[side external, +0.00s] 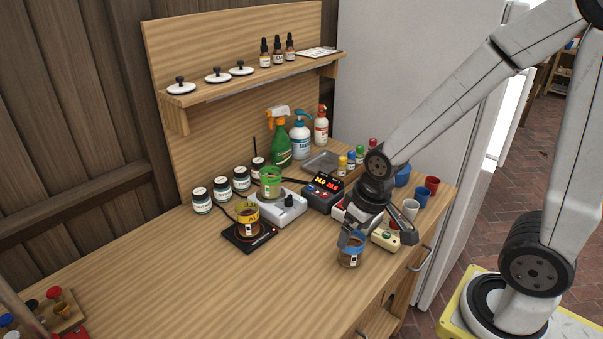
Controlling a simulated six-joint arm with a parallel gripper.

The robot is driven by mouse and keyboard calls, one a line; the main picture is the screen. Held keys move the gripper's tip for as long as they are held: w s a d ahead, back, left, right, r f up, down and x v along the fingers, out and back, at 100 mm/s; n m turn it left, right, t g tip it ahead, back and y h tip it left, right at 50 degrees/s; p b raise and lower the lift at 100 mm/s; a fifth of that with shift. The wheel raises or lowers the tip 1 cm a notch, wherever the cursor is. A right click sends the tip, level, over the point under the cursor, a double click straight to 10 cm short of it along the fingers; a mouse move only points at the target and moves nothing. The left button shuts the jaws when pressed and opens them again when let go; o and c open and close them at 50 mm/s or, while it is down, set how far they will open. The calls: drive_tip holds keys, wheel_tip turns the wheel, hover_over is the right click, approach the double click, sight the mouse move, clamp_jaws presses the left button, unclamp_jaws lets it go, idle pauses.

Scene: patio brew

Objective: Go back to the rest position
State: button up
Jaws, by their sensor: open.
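My gripper (358,234) is low over the front right part of the wooden bench (290,285), pointing down. It is open, with its fingers at the top of a jar with a blue band and brown contents (349,252). The jar stands upright on the bench, and the fingers partly hide its upper part. I cannot tell whether a finger touches it.
A jar with a yellow band (247,214) sits on a black hotplate (250,236). A green-banded jar (270,183) stands on a white device (283,208). A black device with a lit display (323,190), cups (410,209) and spray bottles (281,145) stand behind.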

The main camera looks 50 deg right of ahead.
drive_tip(key=shift+s+n, duration=0.15)
drive_tip(key=shift+n, duration=0.15)
